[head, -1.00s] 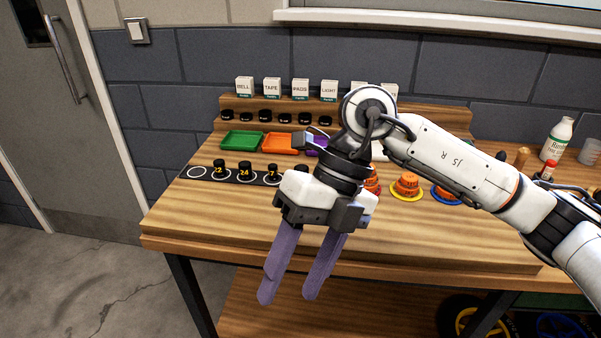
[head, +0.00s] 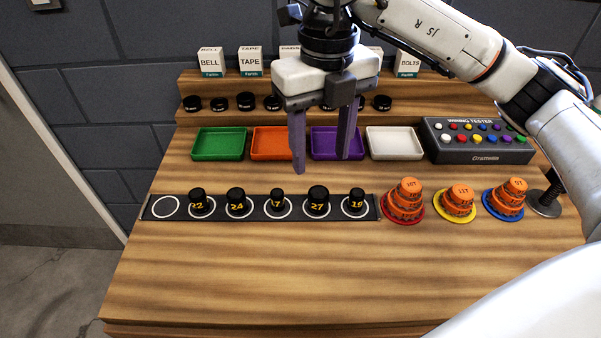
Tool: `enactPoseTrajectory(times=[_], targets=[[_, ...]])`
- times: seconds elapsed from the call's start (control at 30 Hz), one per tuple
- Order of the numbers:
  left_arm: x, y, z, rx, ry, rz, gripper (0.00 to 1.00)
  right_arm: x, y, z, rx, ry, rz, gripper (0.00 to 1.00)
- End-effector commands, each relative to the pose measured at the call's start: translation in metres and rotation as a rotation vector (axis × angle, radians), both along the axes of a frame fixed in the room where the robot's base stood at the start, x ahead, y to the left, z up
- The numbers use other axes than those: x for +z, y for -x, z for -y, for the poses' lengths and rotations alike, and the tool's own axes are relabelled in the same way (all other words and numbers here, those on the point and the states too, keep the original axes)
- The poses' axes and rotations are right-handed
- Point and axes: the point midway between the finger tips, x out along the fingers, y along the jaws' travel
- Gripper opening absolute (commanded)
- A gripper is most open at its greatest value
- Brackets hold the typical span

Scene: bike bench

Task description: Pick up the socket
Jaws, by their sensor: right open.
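Several black sockets with yellow numbers stand upright on a dark strip (head: 155,217) with white rings. From left they are the socket marked 22 (head: 199,201), the one marked 24 (head: 236,202), one whose number seems to end in 7 (head: 277,202), the one marked 27 (head: 317,200) and one that looks like 19 (head: 357,202). The leftmost ring (head: 165,207) is empty. My right gripper (head: 322,166) is open and empty, fingers pointing down, above and behind the strip in front of the purple tray. My left gripper is not in view.
Green (head: 219,144), orange (head: 270,155), purple (head: 325,157) and white (head: 395,144) trays stand behind the strip. A tester box (head: 477,141) is to their right. Orange stacks stand on red, yellow and blue rings right of the strip. The bench front (head: 250,280) is clear.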

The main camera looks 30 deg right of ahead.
Motion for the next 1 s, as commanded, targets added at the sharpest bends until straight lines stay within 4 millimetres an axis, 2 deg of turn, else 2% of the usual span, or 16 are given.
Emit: enactPoseTrajectory(times=[0.2, 0.3, 0.47, 0.7, 0.8, 1.0], targets=[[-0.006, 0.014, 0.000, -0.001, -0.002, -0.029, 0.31, -0.034, 0.001, 0.000, 0.000, 0.001, -0.005, 0.50], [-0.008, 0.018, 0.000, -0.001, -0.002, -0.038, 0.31, -0.042, 0.001, 0.000, 0.001, 0.000, -0.001, 0.50], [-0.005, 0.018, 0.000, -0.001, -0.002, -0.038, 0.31, -0.055, 0.001, -0.001, 0.002, 0.000, -0.004, 0.50], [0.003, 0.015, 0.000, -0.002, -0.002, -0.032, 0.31, -0.090, 0.002, -0.004, 0.000, 0.000, -0.003, 0.50], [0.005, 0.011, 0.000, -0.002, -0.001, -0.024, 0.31, -0.097, 0.002, -0.004, 0.001, 0.000, -0.002, 0.50], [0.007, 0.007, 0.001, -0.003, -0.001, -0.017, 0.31, -0.098, 0.001, -0.004, 0.001, -0.001, -0.001, 0.50]])
